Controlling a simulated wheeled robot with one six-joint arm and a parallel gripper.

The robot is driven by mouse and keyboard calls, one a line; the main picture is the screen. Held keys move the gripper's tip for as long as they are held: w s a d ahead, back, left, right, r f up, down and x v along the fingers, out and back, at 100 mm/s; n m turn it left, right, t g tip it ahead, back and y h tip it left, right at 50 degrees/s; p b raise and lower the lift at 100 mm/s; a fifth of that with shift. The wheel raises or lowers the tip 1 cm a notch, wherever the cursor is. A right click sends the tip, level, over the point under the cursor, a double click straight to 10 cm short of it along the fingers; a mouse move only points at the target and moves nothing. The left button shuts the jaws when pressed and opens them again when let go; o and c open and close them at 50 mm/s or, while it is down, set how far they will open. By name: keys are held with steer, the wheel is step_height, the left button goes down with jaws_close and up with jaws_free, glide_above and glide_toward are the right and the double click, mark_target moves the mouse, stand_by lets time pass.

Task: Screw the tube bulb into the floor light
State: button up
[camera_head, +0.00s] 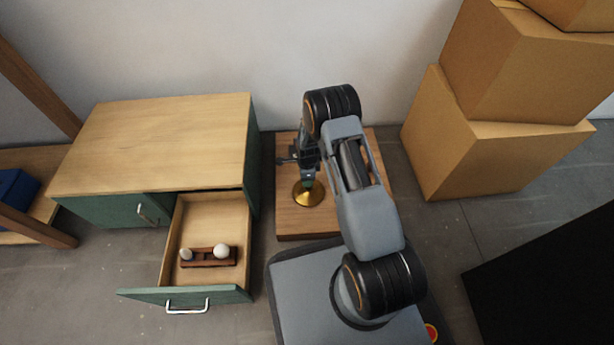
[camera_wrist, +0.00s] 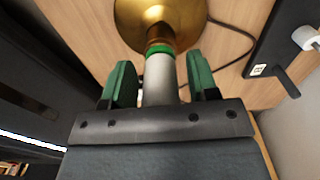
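The floor light shows as a round brass base (camera_head: 308,196) on a wooden board, and its brass body (camera_wrist: 160,20) fills the top of the wrist view. A pale grey tube bulb (camera_wrist: 159,78) stands with its far end at a green collar (camera_wrist: 158,48) on the brass; I cannot tell how far it is screwed in. My gripper (camera_wrist: 159,65) has its two green-padded fingers on either side of the tube, with a visible gap on both sides. In the head view my gripper (camera_head: 307,178) is above the brass base, and the tube is not clear there.
An open drawer (camera_head: 225,211) holds a brown rack (camera_head: 208,262) with two white round bulbs. The green cabinet (camera_head: 150,145) stands left, cardboard boxes (camera_head: 465,140) right. A black cable (camera_wrist: 235,28) and a black fixture (camera_wrist: 285,45) lie near the light.

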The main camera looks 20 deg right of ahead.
steer(key=shift+o, duration=0.7)
steer(key=s+r+n+t+p, duration=0.1)
steer(key=s+r+n+p, duration=0.15)
steer(key=r+p, duration=1)
steer(key=s+r+n+p, duration=0.1)
steer(key=r+n+p, duration=0.25)
steer(key=r, duration=1.85)
steer(key=s+r+n+t+p, duration=0.1)
steer(key=s+r+n+p, duration=0.15)
steer(key=r+p, duration=1)
steer(key=s+r+n+p, duration=0.3)
steer(key=s+r+p, duration=0.1)
steer(key=r, duration=0.7)
steer(key=s+r+n+t+p, duration=0.1)
steer(key=s+r+n+p, duration=0.3)
steer(key=r, duration=0.8)
steer(key=s+r+n+p, duration=0.4)
steer(key=s+r+p, duration=0.2)
steer(key=r, duration=0.5)
steer(key=shift+s+d+r+t, duration=0.2)
steer(key=shift+s+t, duration=0.1)
steer(key=shift+s, duration=0.7)
steer(key=shift+n, duration=0.35)
steer(key=shift+c, duration=0.4)
